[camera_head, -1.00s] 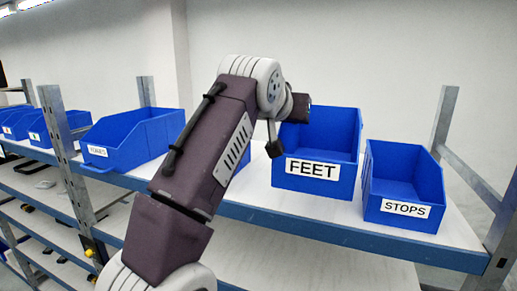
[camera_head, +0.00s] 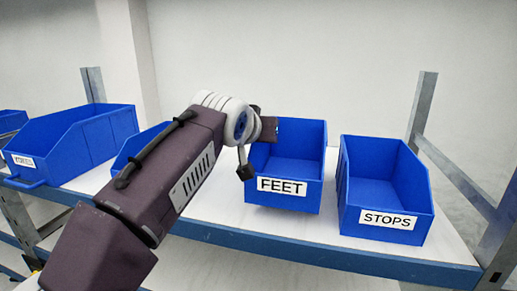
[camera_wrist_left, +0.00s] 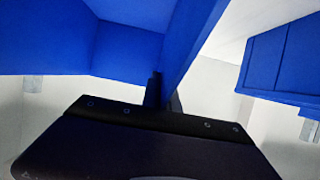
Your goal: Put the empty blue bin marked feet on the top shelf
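The blue bin marked FEET (camera_head: 300,203) is over the white top shelf (camera_head: 225,208), upright, front label facing me. The part of it that I can see inside looks empty. I cannot tell whether its base touches the shelf. My left gripper (camera_head: 250,158) is at the bin's left side, its fingers partly hidden. In the left wrist view, the fingers (camera_wrist_left: 163,92) straddle a blue bin wall (camera_wrist_left: 192,35) and look shut on it. My right gripper is not in view.
A blue bin marked STOPS (camera_head: 386,205) stands close to the right. Another blue bin (camera_head: 137,145) is behind my left arm, and a larger blue bin (camera_head: 75,145) stands further left. A grey metal post (camera_head: 421,112) rises at the right. A wall is behind.

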